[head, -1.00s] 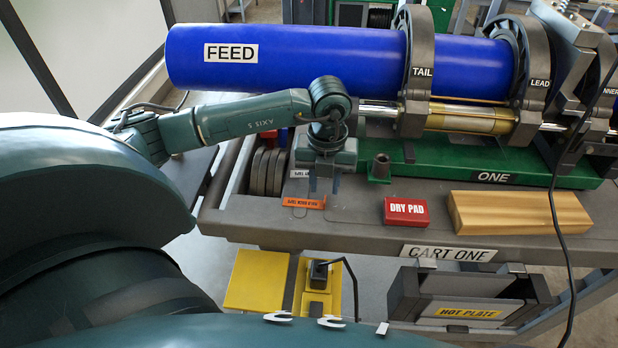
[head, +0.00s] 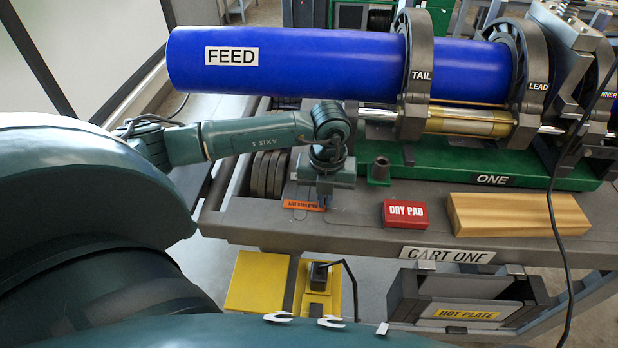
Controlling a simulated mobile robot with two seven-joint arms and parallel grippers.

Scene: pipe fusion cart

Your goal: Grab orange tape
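The orange tape (head: 300,205) is a flat orange strip with dark print, lying on the cart top near its front edge. My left gripper (head: 325,201) points down over the cart at the strip's right end. Its fingers show as one narrow dark shape, so the gap between them is hidden. I cannot tell whether they touch the tape. The tape lies flat. My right gripper is out of view.
A red dry pad box (head: 405,214) and a wooden block (head: 518,214) lie to the right on the cart (head: 350,238). Behind are the green base (head: 450,170) and blue pipe (head: 320,62). Grey discs (head: 262,172) stand left. A black cable hangs at right.

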